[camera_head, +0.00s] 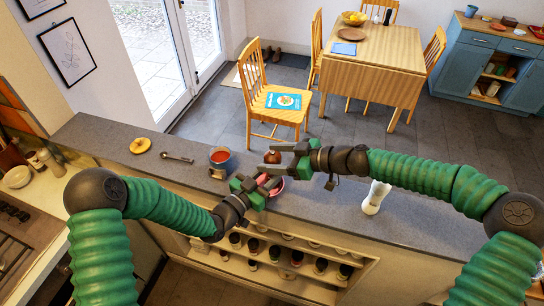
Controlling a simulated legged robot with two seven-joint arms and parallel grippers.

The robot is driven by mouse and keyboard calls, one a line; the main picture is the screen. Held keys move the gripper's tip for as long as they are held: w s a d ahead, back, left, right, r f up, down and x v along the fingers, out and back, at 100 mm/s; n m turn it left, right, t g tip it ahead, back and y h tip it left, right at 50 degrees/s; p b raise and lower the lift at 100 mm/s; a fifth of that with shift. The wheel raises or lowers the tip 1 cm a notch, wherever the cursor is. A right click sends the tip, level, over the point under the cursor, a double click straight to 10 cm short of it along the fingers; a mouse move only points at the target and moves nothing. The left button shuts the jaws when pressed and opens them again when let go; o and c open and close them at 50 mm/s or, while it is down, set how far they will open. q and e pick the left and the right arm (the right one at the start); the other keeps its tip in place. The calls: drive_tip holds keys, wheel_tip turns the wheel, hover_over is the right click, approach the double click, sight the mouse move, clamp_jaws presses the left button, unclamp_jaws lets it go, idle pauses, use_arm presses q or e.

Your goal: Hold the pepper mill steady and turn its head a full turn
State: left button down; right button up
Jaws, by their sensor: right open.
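The pepper mill shows as a dark reddish-brown rounded head (272,157) above the grey counter. Its body is mostly hidden behind my grippers. My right gripper (270,158) comes in from the right with its fingers apart, one on the far side and one on the near side of the head. I cannot tell whether they touch it. My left gripper (268,184) is low beside the mill, at its body. Whether its jaws are closed on the body is too small to tell.
A pink-red bowl (277,190) sits close by my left gripper. A white bottle (375,198) stands right, below my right arm. Shelves with jars lie below.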

drive_tip(key=shift+w+a, duration=0.1)
drive_tip(key=shift+a, duration=0.05)
drive_tip(key=c, duration=1.4)
